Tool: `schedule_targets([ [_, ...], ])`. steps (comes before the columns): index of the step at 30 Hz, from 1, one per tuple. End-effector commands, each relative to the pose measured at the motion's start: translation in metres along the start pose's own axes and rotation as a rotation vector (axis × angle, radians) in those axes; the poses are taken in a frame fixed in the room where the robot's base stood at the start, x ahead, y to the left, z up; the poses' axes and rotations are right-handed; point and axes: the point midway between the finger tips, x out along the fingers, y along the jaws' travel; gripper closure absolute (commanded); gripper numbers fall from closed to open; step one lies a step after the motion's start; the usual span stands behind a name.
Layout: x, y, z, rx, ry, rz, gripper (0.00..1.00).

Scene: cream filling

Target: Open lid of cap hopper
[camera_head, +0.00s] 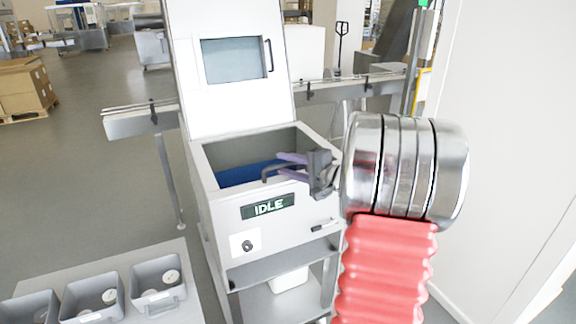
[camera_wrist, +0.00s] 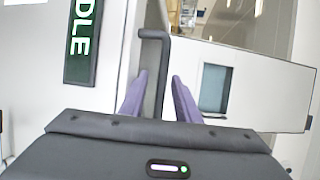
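The cap hopper (camera_head: 213,160) stands in the middle of the head view, its top open and something blue inside. Its white lid (camera_head: 225,110) stands up at the back, with a window and a dark handle (camera_head: 268,55) at its right edge; it also shows in the wrist view (camera_wrist: 255,95). My gripper (camera_head: 281,163) is low over the hopper's front right, well below the lid handle. Its purple fingers (camera_wrist: 160,75) are apart. A dark bent bar (camera_wrist: 163,60) lies between them, with gaps on both sides; I cannot tell what it belongs to.
A display reading IDLE (camera_head: 267,206) is on the hopper's front. Grey bins (camera_head: 158,284) with round pieces stand on a table at lower left. A conveyor (camera_head: 140,121) runs behind the hopper. A pale wall (camera_head: 520,130) is at right.

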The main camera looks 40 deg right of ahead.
Motion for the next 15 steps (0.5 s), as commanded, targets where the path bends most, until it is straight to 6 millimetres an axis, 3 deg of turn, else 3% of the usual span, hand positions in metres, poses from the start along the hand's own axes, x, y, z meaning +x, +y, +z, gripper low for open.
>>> schedule_targets([
  [15, -0.0007, 0.0004, -0.0003, 0.000, 0.000, 0.001, 1.00],
])
